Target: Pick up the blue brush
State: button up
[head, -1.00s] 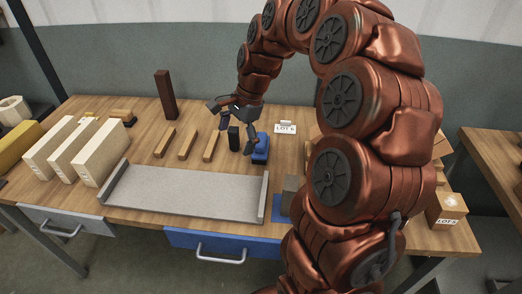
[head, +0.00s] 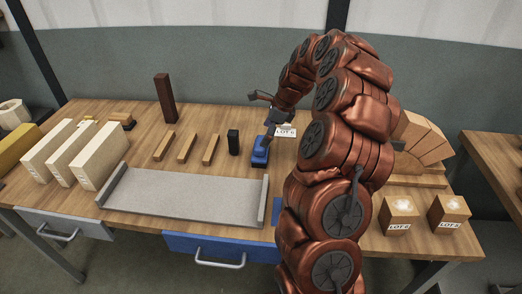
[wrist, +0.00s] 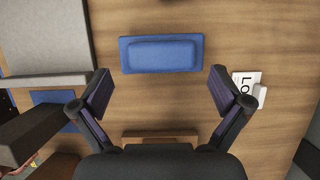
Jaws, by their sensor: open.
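The blue brush (head: 259,158) lies on the wooden table, right of a small black block. In the wrist view the brush (wrist: 161,54) is a flat blue rectangle with a raised rounded blue body, lying crosswise ahead of the fingertips. My gripper (wrist: 159,88) is open and empty, its two dark fingers spread wider than the brush's length. In the head view my gripper (head: 270,132) is above and just behind the brush, partly covered by my arm. I cannot tell the exact height gap.
A grey tray (head: 190,194) lies in front, left of the brush. The black block (head: 233,142), several wooden bars (head: 186,147) and a tall brown block (head: 165,97) stand left. A lot card (wrist: 246,84) is close by the right finger. Lot-marked boxes (head: 400,214) stand right.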

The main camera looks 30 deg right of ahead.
jog(key=shift+p+x, duration=0.6)
jog(key=shift+x, duration=1.75)
jog(key=shift+w, duration=0.1)
jog(key=c, duration=1)
jog(key=shift+r, duration=0.1)
notch_tip(320, 180, up, 10)
jog(key=shift+b, duration=0.95)
